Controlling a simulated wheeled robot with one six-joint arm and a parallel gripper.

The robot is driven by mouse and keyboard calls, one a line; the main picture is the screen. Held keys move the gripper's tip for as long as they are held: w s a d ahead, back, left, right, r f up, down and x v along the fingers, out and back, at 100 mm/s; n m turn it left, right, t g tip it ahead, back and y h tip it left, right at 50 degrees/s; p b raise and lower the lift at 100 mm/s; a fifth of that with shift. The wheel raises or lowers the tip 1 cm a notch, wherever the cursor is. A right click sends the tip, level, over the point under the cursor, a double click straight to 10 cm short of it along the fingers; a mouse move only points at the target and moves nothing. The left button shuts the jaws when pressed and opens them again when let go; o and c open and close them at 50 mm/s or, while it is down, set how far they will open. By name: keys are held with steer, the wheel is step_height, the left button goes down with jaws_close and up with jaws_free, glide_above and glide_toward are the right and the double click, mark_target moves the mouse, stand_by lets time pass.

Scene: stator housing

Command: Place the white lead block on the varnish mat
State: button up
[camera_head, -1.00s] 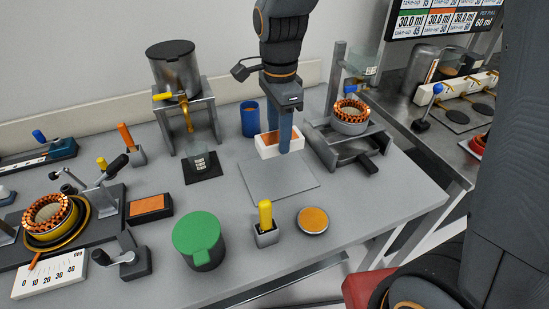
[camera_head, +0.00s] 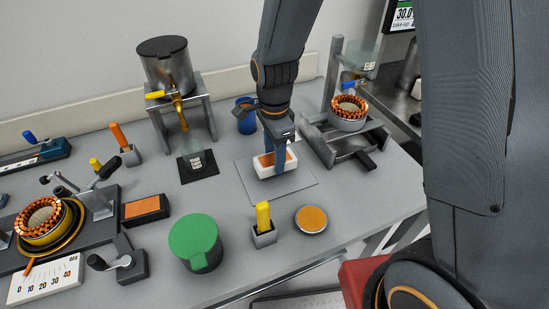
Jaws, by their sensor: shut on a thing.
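The white lead block (camera_head: 276,171) is a white box with an orange top, held level in my gripper (camera_head: 277,157). My gripper points down and is shut on it, with one blue-grey finger in front of the block. The block is over the middle of a flat grey square mat (camera_head: 262,192). I cannot tell whether its underside touches the mat. The fingers and arm hide part of the block's top and the mat's back edge.
A metal stand with a copper-wound stator (camera_head: 348,107) is to the right. A dispenser tank (camera_head: 165,65) stands over a small black mat (camera_head: 187,175) to the left. A blue cup (camera_head: 245,127) is behind. A yellow-handled tool (camera_head: 263,216), orange disc (camera_head: 311,220) and green-lidded pot (camera_head: 194,236) are in front.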

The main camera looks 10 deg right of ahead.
steer(key=shift+f, duration=0.8)
steer(key=o, duration=1.2)
steer(key=shift+f, duration=0.15)
step_height(320, 180, up, 12)
steer(key=b, duration=0.2)
steer(key=shift+s+d+f+n+t, duration=0.25)
steer(key=shift+s+d+f+n, duration=0.45)
steer(key=shift+s+d+n, duration=1.2)
steer(key=shift+s+d+f+n+t, duration=0.2)
steer(key=shift+s+d+f+n, duration=0.65)
steer(key=shift+d+n, duration=1.9)
steer(key=shift+s+d+f+n+t, duration=0.25)
steer(key=shift+s+d+f+n, duration=0.3)
steer(key=shift+s+d+n, duration=1.7)
steer(key=shift+w+a+n, duration=0.4)
steer(key=shift+w+n, duration=0.1)
steer(key=shift+w, duration=0.25)
